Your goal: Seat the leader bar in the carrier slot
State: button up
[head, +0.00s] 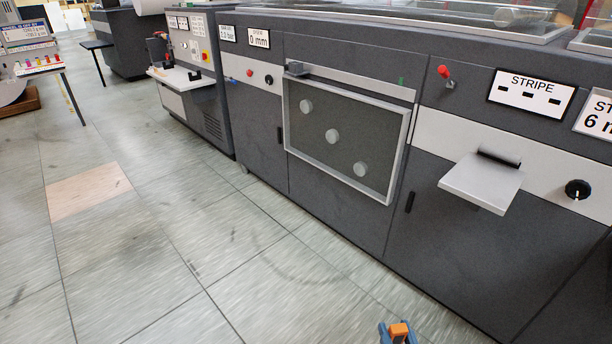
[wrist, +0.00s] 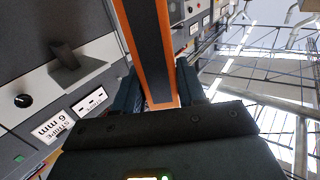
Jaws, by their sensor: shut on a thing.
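The leader bar (wrist: 150,45) is a long dark strip with orange edges. In the wrist view it runs from the top edge down between my gripper's fingers (wrist: 160,92), which are shut on it. In the head view only the blue fingertips (head: 398,332) and a small orange part of the bar (head: 399,329) show at the bottom edge, in front of the machine. A pale rail (head: 350,82) with a small grey block (head: 296,69) at its left end runs above a framed panel. I cannot tell whether this is the carrier slot. The bar is apart from the rail.
The grey machine (head: 340,215) fills the right side. A pale shelf (head: 480,186) juts out under the STRIPE sign (head: 530,92); a black knob (head: 578,189) is right of it. The framed panel (head: 335,137) has three discs.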

aim_at(296, 73)
jog(key=i+j+u, duration=0.7)
jog(key=i, duration=0.2)
jog(key=i+u, duration=0.35)
jog(key=i+j, duration=0.1)
jog(key=i, duration=0.45)
jog(key=i+j+z, duration=0.1)
jog(key=i, duration=0.5)
jog(key=i+j, duration=0.15)
jog(key=i, duration=0.4)
jog(key=i+j+z, duration=0.1)
jog(key=i+z, duration=0.35)
jog(key=i+j+z, duration=0.25)
jog(key=z, duration=0.2)
jog(key=i+j+z, duration=0.3)
jog(key=z, duration=0.15)
jog(key=i+j+z, duration=0.2)
jog(key=j+z, duration=0.25)
